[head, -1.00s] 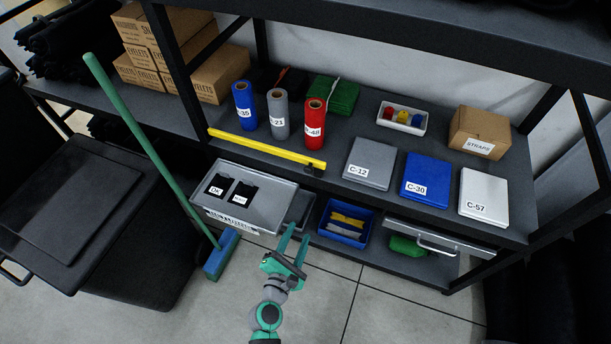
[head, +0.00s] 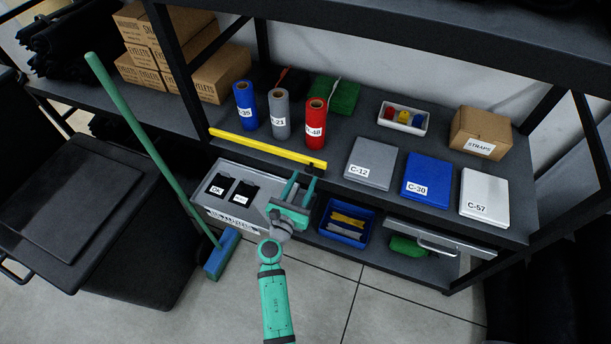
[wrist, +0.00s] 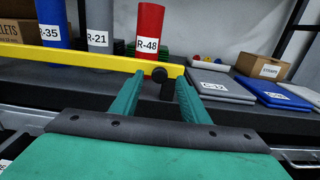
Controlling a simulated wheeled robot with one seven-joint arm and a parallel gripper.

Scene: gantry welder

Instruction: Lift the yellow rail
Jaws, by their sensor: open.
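The yellow rail (head: 268,149) runs along the front edge of the shelf, in front of the three rolls. A dark knob (head: 309,168) sits at its right end. My gripper (head: 302,182) is open, just in front of and below that right end. In the wrist view the yellow rail (wrist: 90,63) crosses the upper part of the picture. There the dark knob (wrist: 161,80) hangs from the rail between the two fingers of my gripper (wrist: 158,90). I cannot tell whether the fingers touch it.
Blue (head: 245,106), grey (head: 278,114) and red (head: 315,124) rolls stand behind the rail. Flat cases, including the grey C-12 (head: 370,163), lie to its right. An open grey drawer (head: 230,217) is below the rail. A green broom handle (head: 140,135) leans at left.

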